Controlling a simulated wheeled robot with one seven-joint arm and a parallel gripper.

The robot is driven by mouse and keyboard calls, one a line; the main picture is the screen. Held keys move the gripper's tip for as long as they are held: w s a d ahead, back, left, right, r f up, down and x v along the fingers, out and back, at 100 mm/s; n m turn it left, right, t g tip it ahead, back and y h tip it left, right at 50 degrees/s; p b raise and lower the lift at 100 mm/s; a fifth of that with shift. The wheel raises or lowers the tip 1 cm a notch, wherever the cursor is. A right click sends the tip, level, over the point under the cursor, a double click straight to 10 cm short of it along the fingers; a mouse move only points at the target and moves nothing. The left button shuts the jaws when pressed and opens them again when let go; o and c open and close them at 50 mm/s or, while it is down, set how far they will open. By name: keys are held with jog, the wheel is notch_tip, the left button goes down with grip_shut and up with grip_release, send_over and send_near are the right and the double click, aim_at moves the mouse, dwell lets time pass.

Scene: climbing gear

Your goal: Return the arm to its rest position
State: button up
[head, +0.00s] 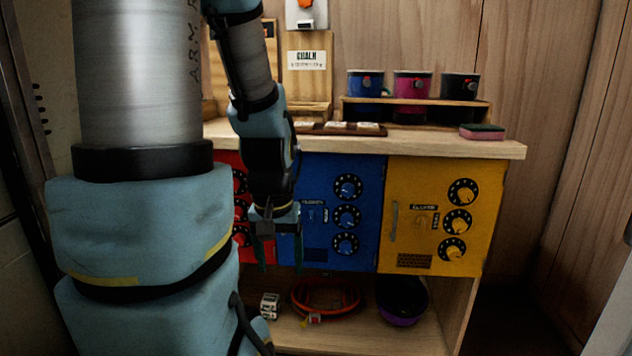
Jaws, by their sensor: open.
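My gripper (280,264) hangs pointing down at the end of my arm, in front of the red and blue cabinet doors in the head view. Its jaws are open and I see nothing between them. The fingers are dark and small in the picture. My large upper arm link (140,230) fills the left side of the view and hides part of the cabinet and shelf.
A wooden counter (450,146) holds a rack with three mugs (411,85) and a sponge (482,131). Below are blue (320,200) and yellow (410,250) doors with dials. The low shelf holds an orange coil (325,298) and a purple-black bowl (402,305).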

notch_tip(320, 180, up, 21)
jog(key=p, duration=1.8)
jog(key=shift+p, duration=0.35)
